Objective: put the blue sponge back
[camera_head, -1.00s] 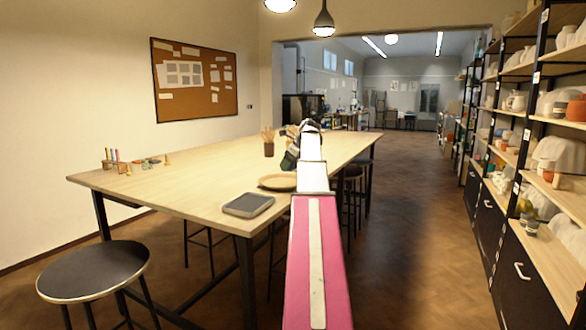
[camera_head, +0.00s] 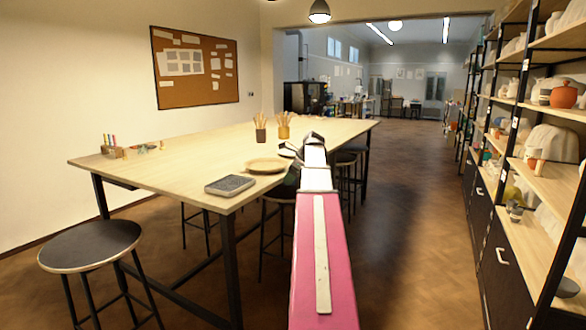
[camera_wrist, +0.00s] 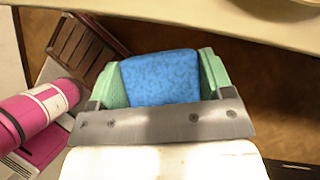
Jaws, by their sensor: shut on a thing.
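The blue sponge (camera_wrist: 160,77) is in my gripper (camera_wrist: 163,78), between its two green fingers, in the wrist view. The gripper is shut on it and holds it out over the wooden floor, beside the table edge. In the head view my arm reaches forward along the right side of the table, and its own links hide the gripper's fingers and the sponge.
A long wooden table (camera_head: 150,165) stands at left, with a grey slab (camera_head: 230,185), a round wooden plate (camera_head: 266,165) and tool cups (camera_head: 261,134). A black stool (camera_head: 90,245) stands in front. Shelves (camera_head: 560,185) line the right. The floor (camera_head: 410,230) between is clear.

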